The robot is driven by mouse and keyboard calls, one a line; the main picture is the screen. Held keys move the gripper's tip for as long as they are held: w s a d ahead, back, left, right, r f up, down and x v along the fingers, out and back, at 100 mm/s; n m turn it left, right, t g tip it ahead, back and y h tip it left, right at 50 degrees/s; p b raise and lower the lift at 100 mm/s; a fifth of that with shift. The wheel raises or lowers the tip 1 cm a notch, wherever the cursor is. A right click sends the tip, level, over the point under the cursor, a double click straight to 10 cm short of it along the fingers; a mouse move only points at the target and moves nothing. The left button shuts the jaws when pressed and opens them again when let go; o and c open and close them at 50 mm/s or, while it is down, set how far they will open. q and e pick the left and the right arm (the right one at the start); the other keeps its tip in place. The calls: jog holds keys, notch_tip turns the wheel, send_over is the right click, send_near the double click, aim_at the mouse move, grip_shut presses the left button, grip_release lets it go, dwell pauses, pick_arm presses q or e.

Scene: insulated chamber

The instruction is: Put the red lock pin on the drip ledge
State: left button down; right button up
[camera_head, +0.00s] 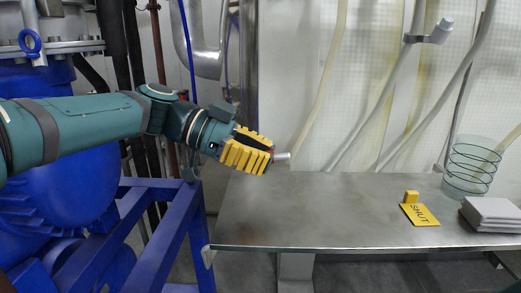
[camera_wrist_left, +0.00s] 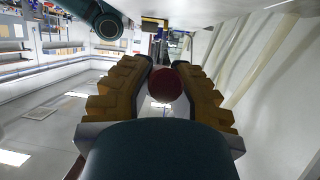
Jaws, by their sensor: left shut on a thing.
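My left gripper (camera_head: 268,154), with yellow ribbed fingers, is shut on the red lock pin. The pin's silver end (camera_head: 283,156) sticks out to the right past the fingertips. In the left wrist view the pin's round red end (camera_wrist_left: 165,84) sits between the two fingers (camera_wrist_left: 164,85). The drip ledge appears to be the bare metal shelf (camera_head: 330,210) along the wall. In the head view the gripper shows at the shelf's left end, with the pin held above its surface level. My right gripper is not in view.
On the shelf's right part are a yellow "SHUT" tag (camera_head: 419,214), a small yellow block (camera_head: 411,196), a wire coil basket (camera_head: 470,170) and a grey stack (camera_head: 490,213). The shelf's left and middle are clear. A blue frame (camera_head: 165,205) stands left of it.

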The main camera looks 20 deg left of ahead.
aim_at(262, 200)
pick_arm(q)
jog(key=shift+f+b, duration=1)
jog(key=shift+f, duration=1.95)
jog(key=shift+f+b, duration=0.5)
jog(key=shift+b, duration=0.15)
jog(key=c, duration=1)
grip_release()
jog(key=v, duration=1.2)
jog(key=shift+r, duration=0.1)
